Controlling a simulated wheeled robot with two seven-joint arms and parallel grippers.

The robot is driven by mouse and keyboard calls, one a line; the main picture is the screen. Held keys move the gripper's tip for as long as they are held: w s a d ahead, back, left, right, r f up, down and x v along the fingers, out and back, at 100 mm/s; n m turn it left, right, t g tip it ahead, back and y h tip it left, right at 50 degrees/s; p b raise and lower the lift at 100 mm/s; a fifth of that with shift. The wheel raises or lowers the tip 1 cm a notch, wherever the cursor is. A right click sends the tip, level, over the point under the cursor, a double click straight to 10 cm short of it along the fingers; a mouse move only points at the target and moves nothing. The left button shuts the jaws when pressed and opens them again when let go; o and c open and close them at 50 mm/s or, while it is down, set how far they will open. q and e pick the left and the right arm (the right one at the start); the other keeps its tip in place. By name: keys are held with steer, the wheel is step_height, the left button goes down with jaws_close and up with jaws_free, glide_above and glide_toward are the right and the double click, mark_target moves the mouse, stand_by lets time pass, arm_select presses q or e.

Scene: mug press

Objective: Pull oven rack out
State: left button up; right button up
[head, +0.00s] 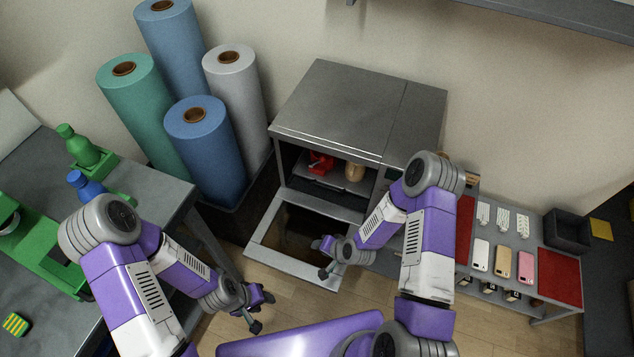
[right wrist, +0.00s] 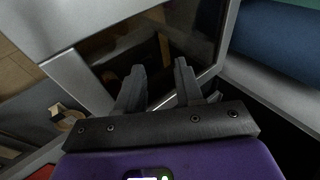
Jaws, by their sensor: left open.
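The grey oven (head: 345,108) stands against the wall with its front door (head: 262,248) folded down; the door's dark glass pane (right wrist: 120,45) also shows in the right wrist view. Inside the oven the dark rack (head: 318,186) carries a red object (head: 320,161) and a tan object (head: 354,171). My right gripper (head: 319,258) is over the right part of the lowered door, below and in front of the rack. Its fingers are apart and empty in the right wrist view (right wrist: 160,68). My left gripper (head: 264,312) is open and empty, low over the floor left of the door.
Several tall rolls (head: 202,140) stand in a dark bin left of the oven. A grey table (head: 150,190) with green and blue bottles is at the left. A low shelf (head: 500,240) with phone cases and red panels is at the right. Wooden floor lies in front.

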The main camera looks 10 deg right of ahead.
mark_target(327, 187)
steer(key=w+d+f+m+t, duration=0.1)
steer(key=w, duration=0.2)
steer(key=w+d+m+t+b, duration=0.1)
steer(key=w+m+t, duration=0.1)
steer(key=w, duration=0.1)
steer(key=w+d+f+m+t+b, duration=0.1)
steer(key=w+t, duration=0.1)
steer(key=w, duration=0.2)
steer(key=shift+d+f+m, duration=0.3)
steer(key=shift+d+m, duration=0.05)
steer(key=shift+m, duration=0.05)
steer(key=w+d+m+t, duration=0.1)
steer(key=w, duration=0.1)
steer(key=w+d+m+t+b, duration=0.1)
steer(key=w+d+m+t, duration=0.1)
steer(key=w+d+r+m+t+h, duration=0.1)
steer(key=w+d+m+t, duration=0.1)
steer(key=shift+w+r+b, duration=0.1)
steer(key=shift+w+b, duration=0.2)
steer(key=shift+b, duration=0.1)
steer(key=shift+w, duration=0.4)
steer(key=b+x, duration=0.2)
steer(key=x, duration=0.5)
steer(key=shift+d+r, duration=0.1)
steer(key=shift+r, duration=0.05)
steer(key=shift+s, duration=0.1)
steer(key=shift+c, duration=0.3)
jaws_close()
